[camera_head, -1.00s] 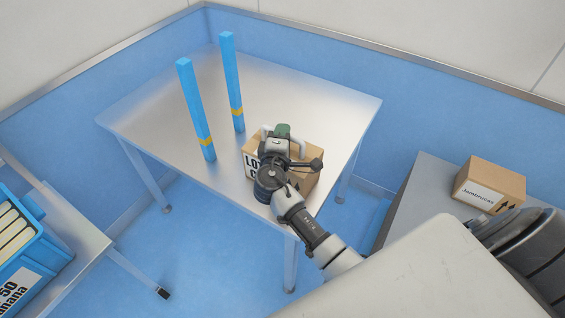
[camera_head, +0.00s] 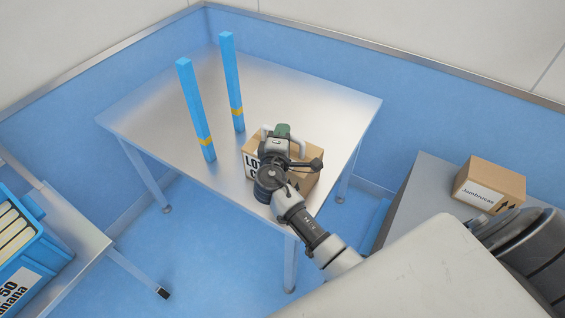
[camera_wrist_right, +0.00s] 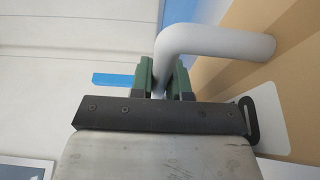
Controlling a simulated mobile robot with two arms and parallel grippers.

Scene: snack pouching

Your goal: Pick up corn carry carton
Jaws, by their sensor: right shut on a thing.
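A brown carton (camera_head: 309,184) with a white handle (camera_head: 267,131) stands on the near part of the metal table. Its printed label (camera_head: 251,164) is partly hidden by my arm, with only "LO" and part of a "C" readable. My right gripper (camera_head: 283,131) is above the carton. In the right wrist view, the green fingers of the right gripper (camera_wrist_right: 163,80) are shut on the bent white handle (camera_wrist_right: 218,41), with the brown carton (camera_wrist_right: 293,70) beside it. The carton's underside is hidden. My left gripper is not in view.
Two blue posts with yellow bands, one (camera_head: 195,108) nearer and one (camera_head: 231,82) farther, stand left of the carton on the table (camera_head: 145,105). A "Jambrucas" box (camera_head: 490,184) sits on the grey surface at right. A blue crate (camera_head: 45,247) stands at left. The table's back is clear.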

